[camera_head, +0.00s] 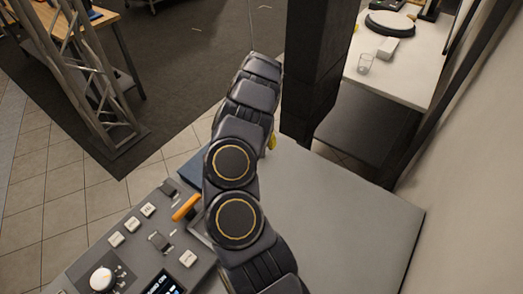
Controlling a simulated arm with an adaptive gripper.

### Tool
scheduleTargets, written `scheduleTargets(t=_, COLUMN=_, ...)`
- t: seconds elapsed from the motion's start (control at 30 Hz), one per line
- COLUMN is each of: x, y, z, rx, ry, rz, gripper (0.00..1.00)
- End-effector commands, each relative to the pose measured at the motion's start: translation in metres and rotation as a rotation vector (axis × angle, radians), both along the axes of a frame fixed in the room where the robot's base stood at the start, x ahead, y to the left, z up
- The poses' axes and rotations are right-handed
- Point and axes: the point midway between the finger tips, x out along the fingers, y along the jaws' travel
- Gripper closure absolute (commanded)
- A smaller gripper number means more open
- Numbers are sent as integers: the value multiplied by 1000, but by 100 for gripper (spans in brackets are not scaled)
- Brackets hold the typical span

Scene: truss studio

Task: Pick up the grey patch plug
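I cannot pick out the grey patch plug for certain in the head view. A grey control panel (85,262) stands at the lower left, with white labelled buttons, a white knob (101,278), a small lit screen (162,284) and an orange bar (186,207). Small dark grey pieces, one at the panel's middle (160,241) and one at its far edge (168,187), are too small to identify. My arm rises over the panel's right side and hides part of it. My gripper is not visible, so its hold cannot be seen.
The grey tabletop (345,225) right of my arm is clear. A yellow object (271,141) shows partly behind my arm. A dark column (316,75) stands beyond the table.

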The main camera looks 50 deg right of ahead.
Motion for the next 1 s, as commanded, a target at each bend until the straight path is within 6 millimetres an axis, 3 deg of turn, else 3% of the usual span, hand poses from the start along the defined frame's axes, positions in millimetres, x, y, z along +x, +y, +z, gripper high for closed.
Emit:
scheduleTargets(t=0.3, x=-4, y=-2, z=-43, rx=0, ry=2, rz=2, gripper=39)
scheduleTargets(t=0.67, x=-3, y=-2, z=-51, rx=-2, ry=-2, rz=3, gripper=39)
scheduleTargets(t=0.77, x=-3, y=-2, z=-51, rx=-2, ry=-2, rz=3, gripper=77)
scheduleTargets(t=0.8, x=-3, y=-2, z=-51, rx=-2, ry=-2, rz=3, gripper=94)
scheduleTargets(t=0.83, x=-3, y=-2, z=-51, rx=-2, ry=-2, rz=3, gripper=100)
scheduleTargets(t=1.0, x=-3, y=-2, z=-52, rx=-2, ry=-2, rz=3, gripper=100)
